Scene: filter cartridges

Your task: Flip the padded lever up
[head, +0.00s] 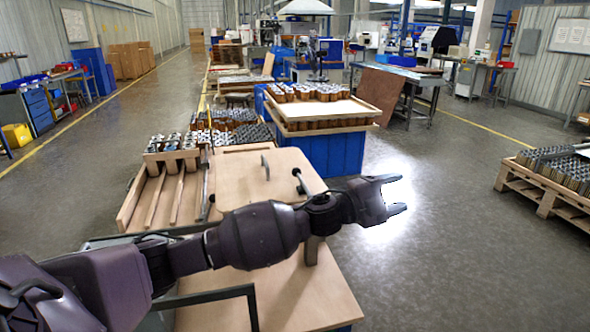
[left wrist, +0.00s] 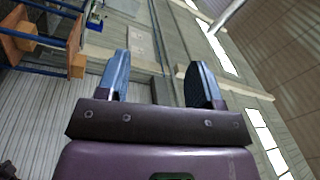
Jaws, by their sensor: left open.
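My left arm crosses the wooden workbench (head: 290,297) from the left in the head view. Its gripper (head: 396,194) is open and empty, out past the bench's right edge above the floor. In the left wrist view the two fingers (left wrist: 162,85) stand wide apart with only wall and windows behind them. A short metal lever with a dark end (head: 300,181), likely the padded lever, rises from the bench just behind my forearm.
A metal handle (head: 265,167) stands on the wooden panel behind the arm. A slotted wooden rack (head: 163,196) with cartridges is at left. A blue bin (head: 335,152) with a cartridge tray stands behind. A loaded pallet (head: 545,190) is at right; the floor between is clear.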

